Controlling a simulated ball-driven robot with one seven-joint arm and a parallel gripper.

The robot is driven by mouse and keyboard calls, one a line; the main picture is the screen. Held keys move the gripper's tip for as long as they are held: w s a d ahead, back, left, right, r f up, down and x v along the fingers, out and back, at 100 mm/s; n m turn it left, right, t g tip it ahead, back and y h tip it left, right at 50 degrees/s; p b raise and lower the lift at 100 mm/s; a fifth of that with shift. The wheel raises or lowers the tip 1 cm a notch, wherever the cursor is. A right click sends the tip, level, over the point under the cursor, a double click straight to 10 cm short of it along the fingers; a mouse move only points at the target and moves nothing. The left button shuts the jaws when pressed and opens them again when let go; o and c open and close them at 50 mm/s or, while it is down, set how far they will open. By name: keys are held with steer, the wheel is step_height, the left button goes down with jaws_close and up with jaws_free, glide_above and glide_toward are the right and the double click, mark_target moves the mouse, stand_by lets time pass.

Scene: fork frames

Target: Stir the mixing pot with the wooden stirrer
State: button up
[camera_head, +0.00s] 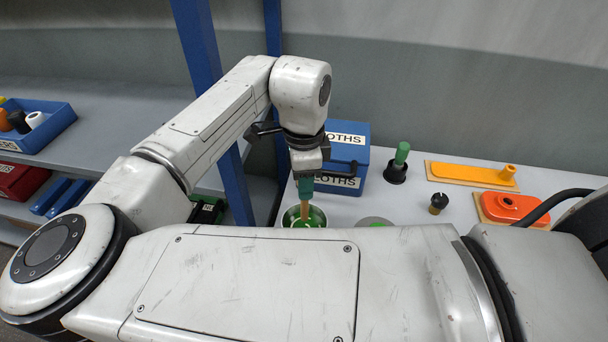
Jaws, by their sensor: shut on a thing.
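My gripper (306,173) is shut on the wooden stirrer (305,209), near the stirrer's green upper part. The stirrer points down and its brown lower end is inside the pot's opening. Whether its tip touches the pot's bottom cannot be seen.
A blue box labelled CLOTHS (351,136) stands right behind the gripper. To the right are a green-handled tool in a black holder (396,172), a dark knob (438,204), a yellow-orange block (470,174) and an orange piece (508,206). A blue post (215,90) rises left.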

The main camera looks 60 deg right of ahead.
mark_target(305, 204)
steer(key=shift+f+b, duration=2.15)
steer(key=shift+f, duration=1.75)
steer(key=shift+d, duration=0.1)
